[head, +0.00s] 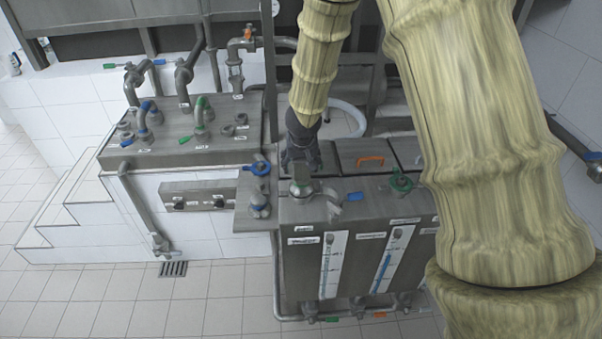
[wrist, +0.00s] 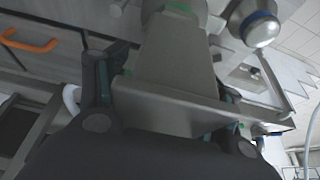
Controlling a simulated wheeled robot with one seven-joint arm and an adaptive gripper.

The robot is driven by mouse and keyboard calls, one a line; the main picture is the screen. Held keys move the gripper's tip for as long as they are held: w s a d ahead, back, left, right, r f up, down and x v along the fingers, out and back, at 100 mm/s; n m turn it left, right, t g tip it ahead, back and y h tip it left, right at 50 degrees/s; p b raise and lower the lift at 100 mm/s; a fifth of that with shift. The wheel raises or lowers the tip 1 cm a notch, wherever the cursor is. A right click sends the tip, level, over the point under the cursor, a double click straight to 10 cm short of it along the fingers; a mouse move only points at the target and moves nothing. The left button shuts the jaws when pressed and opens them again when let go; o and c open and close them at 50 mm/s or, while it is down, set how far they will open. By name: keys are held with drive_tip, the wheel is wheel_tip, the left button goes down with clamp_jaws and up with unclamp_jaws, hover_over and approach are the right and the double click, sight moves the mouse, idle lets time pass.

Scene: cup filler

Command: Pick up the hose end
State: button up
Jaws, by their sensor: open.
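My gripper (head: 300,165) is at the tank unit's top, just above a grey metal fitting (head: 301,188) with a green ring. In the wrist view, my gripper (wrist: 172,80) has its fingers apart, one on each side of a tapered grey metal piece (wrist: 178,60). I cannot tell whether the fingers touch it, or whether it is the hose end. A pale hose (head: 352,115) curves behind my gripper in the head view. A pale hose (wrist: 309,140) also shows at the wrist view's right edge. No hose end is clearly identifiable.
The tank unit (head: 300,262) has level gauges in front, a blue-handled valve (head: 257,169), a green-handled valve (head: 401,181) and an orange handle (head: 370,160) on top. A metal pipe bench (head: 185,150) stands left. Tiled floor (head: 215,300) is clear at front left.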

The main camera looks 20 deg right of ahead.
clamp_jaws()
idle(0.3)
drive_tip(key=shift+r, duration=0.15)
